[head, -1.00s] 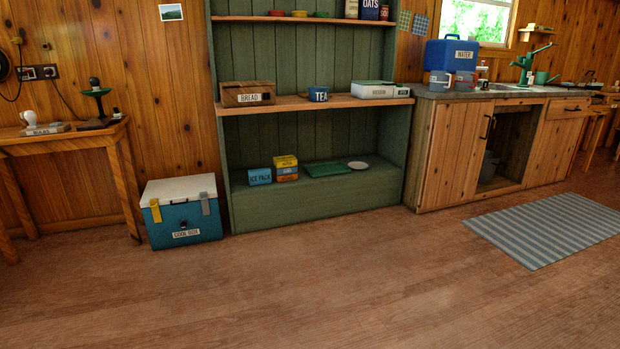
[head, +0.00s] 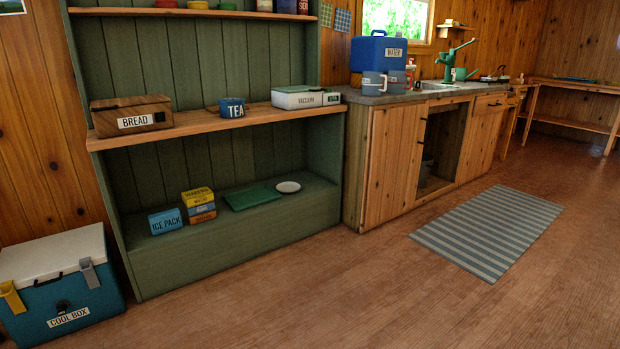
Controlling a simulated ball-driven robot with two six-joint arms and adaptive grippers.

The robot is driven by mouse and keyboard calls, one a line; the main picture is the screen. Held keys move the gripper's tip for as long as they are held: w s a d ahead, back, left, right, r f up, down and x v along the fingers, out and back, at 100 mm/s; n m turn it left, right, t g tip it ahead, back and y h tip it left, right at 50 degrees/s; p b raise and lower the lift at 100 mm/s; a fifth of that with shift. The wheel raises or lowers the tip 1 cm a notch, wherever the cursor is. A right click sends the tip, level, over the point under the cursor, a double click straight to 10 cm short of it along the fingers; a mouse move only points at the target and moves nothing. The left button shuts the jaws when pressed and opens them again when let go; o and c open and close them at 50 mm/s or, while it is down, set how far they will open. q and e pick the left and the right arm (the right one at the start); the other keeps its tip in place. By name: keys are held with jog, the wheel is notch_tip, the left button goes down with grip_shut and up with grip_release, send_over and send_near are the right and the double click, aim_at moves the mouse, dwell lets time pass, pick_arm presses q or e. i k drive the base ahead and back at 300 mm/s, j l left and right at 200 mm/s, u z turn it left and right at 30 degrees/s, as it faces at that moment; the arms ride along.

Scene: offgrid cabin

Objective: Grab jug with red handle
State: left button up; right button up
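Two grey jugs stand side by side on the counter in front of the blue water container (head: 378,53), a left one (head: 374,85) and a right one (head: 396,84). A small item with red on it (head: 410,73) stands just right of them. At this size I cannot tell whether the red belongs to a jug's handle or to a separate thing. Neither of my grippers is in view.
The counter (head: 430,92) stands beyond the green shelf unit (head: 235,235). A green hand pump (head: 448,62) rises by the sink. A cool box (head: 60,285) stands on the floor at left. A striped rug (head: 490,228) lies before the counter. The wooden floor (head: 330,300) is clear.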

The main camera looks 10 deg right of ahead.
aim_at(397, 79)
jog(key=i+l+z, duration=0.15)
jog(key=i+z, duration=0.35)
jog(key=i+j+z, duration=0.1)
jog(key=i+z, duration=0.35)
jog(key=i, duration=0.15)
jog(key=i+u, duration=0.15)
jog(key=i, duration=0.8)
jog(key=i+l+u, duration=0.1)
jog(key=i, duration=0.8)
jog(key=l, duration=0.1)
